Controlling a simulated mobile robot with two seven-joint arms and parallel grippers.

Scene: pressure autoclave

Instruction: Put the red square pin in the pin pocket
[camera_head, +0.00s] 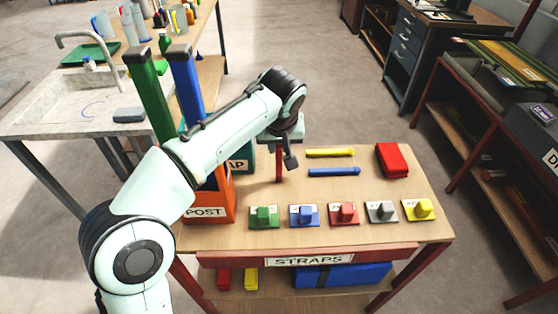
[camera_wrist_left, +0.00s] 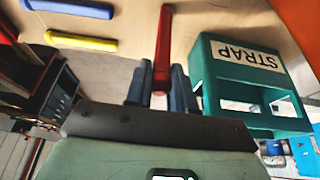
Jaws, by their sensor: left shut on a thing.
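The red square pin (camera_head: 279,166) hangs upright from my left gripper (camera_head: 288,158), over the table left of the other pins. In the left wrist view the pin (camera_wrist_left: 165,35) runs between the two fingers of my left gripper (camera_wrist_left: 160,85), which is shut on it. Whether the pin's lower end touches the table is unclear. I see no pocket labelled for pins; an orange box marked POST (camera_head: 222,200) and a teal box marked STRAP (camera_wrist_left: 205,78) stand left of the pin, partly behind my arm in the head view. My right gripper is not in view.
A yellow pin (camera_head: 330,153) and a blue pin (camera_head: 334,171) lie to the right. A red block (camera_head: 392,160) lies beyond them. Several coloured knobbed blocks, including a green one (camera_head: 264,216), line the front edge. Tall green (camera_head: 150,95) and blue (camera_head: 187,85) posts rise at left.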

